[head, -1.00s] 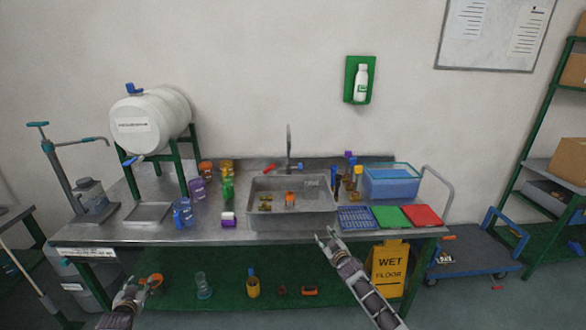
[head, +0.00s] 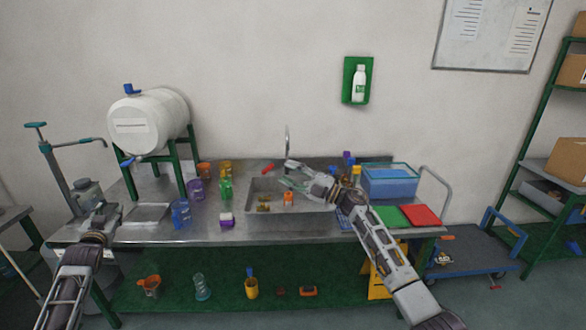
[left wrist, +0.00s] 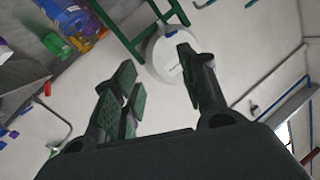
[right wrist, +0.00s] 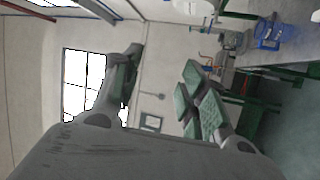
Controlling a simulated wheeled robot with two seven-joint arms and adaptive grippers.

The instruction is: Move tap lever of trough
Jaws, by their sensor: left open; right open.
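The trough is a grey metal sink (head: 262,211) set in the bench, with a tall curved tap (head: 288,138) behind it. A red tap lever (head: 267,168) sticks out left of the spout and also shows in the left wrist view (left wrist: 47,88). The blue lever cannot be seen in the head view; my right gripper covers that spot. My right gripper (head: 285,174) is open and empty over the sink's back, in front of the tap base; contact cannot be told. My left gripper (head: 107,213) is open and empty over the bench's left end.
A white barrel (head: 148,121) on a green stand is at the left. Purple, blue and green bottles (head: 181,212) stand left of the sink. A blue bin (head: 389,181) and green and red mats (head: 424,215) lie to the right. Small items are in the sink.

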